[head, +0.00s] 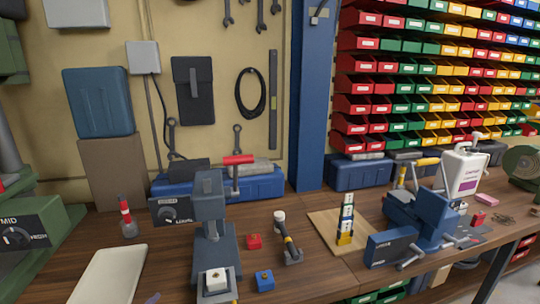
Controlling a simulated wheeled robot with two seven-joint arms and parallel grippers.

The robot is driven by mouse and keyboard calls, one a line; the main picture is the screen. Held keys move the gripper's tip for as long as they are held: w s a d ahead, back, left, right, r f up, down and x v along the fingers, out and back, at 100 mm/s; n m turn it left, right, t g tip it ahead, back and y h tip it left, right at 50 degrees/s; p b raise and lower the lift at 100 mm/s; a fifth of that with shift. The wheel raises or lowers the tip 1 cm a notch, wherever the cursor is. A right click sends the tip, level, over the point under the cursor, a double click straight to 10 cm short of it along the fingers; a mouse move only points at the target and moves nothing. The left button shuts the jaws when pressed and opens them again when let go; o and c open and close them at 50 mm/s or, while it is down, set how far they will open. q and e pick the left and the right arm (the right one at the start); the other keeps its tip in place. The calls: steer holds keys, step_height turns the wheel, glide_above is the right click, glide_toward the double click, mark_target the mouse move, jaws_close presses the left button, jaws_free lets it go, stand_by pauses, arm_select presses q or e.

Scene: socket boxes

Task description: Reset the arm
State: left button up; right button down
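Neither of my arms nor grippers shows in the head view. A white block (216,279) rests on the base of a grey-blue press-like tool (210,200) with a red-handled lever. A narrow upright stack of yellow, black and white pieces (345,220) stands on a light wooden board (324,232) to the right.
A hammer-like tool (289,245) lies at mid-bench. A blue vise (418,215) and white bottle (464,172) stand right. A pale flat panel (110,276) lies front left, beside a green machine (35,235). Colored bins (440,85) fill the back right.

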arm_select(q)
steer(key=s+d+f+n+g+h, duration=0.1)
steer(key=s+f+n+g, duration=0.3)
steer(key=s+f+g, duration=0.75)
steer(key=s+f+t, duration=0.1)
steer(key=s+f, duration=0.2)
steer(key=f, duration=0.8)
steer(key=s+f+t, duration=0.1)
steer(key=s+f, duration=0.1)
steer(key=f, duration=0.9)
steer(key=s+a+f+g, duration=0.1)
steer(key=s+a+f, duration=0.1)
steer(key=s+f, duration=1.4)
steer(key=shift+s+a+f+m, duration=0.3)
steer(key=shift+s+a+f, duration=0.1)
steer(key=shift+s, duration=0.65)
